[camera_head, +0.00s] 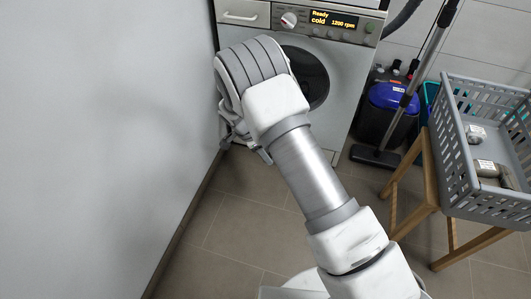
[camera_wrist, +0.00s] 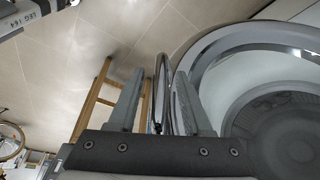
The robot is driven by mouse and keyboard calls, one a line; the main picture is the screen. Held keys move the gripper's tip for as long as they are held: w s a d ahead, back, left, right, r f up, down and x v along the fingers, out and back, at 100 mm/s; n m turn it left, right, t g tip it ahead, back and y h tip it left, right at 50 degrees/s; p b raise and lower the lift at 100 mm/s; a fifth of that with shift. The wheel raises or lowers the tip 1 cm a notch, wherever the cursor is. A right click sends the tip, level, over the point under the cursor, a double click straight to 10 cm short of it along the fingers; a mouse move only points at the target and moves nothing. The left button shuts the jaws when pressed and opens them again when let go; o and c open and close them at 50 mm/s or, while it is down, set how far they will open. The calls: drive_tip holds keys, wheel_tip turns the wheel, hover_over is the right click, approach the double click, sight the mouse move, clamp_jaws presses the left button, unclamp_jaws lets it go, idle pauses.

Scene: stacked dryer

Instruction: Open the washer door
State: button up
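The washer (camera_head: 345,72) stands at the top of the head view, its dark round front (camera_head: 312,78) partly hidden by my arm. In the wrist view the round opening (camera_wrist: 210,48) with the drum (camera_wrist: 285,125) shows at the right. The washer door (camera_wrist: 162,95) appears as a thin round rim seen nearly edge-on, standing out from the opening. My gripper (camera_wrist: 160,73) is open, with one finger on each side of this rim; gaps show, and contact is not clear. In the head view my gripper (camera_head: 238,138) is mostly hidden behind my wrist.
A pale wall (camera_head: 100,120) runs close along the left. At the right are a grey basket (camera_head: 455,150) on a wooden stand (camera_head: 428,170), and a blue-and-black vacuum (camera_head: 388,112). The tiled floor (camera_head: 225,225) between them is clear.

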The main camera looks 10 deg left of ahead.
drive_tip(key=p+v, duration=0.5)
drive_tip(key=v, duration=1.2)
drive_tip(key=shift+r, duration=0.2)
drive_tip(key=shift+r, duration=0.1)
drive_tip(key=s+d+r+n+y, duration=0.2)
drive_tip(key=s+d+r+n, duration=0.1)
drive_tip(key=d+r, duration=0.65)
drive_tip(key=s+d+r+n+y, duration=0.2)
drive_tip(key=s+d+r+n, duration=0.15)
drive_tip(key=d+r, duration=0.6)
drive_tip(key=s+d+r+n+t, duration=0.2)
drive_tip(key=s+d+r+n, duration=0.15)
drive_tip(key=s, duration=0.55)
drive_tip(key=s+d+r+n+t, duration=0.25)
drive_tip(key=s+d+r, duration=0.2)
drive_tip(key=s, duration=0.45)
wheel_tip(320, 180, up, 23)
drive_tip(key=n+p, duration=0.1)
drive_tip(key=p, duration=2.2)
drive_tip(key=shift+s+p, duration=0.25)
drive_tip(key=shift+p, duration=0.05)
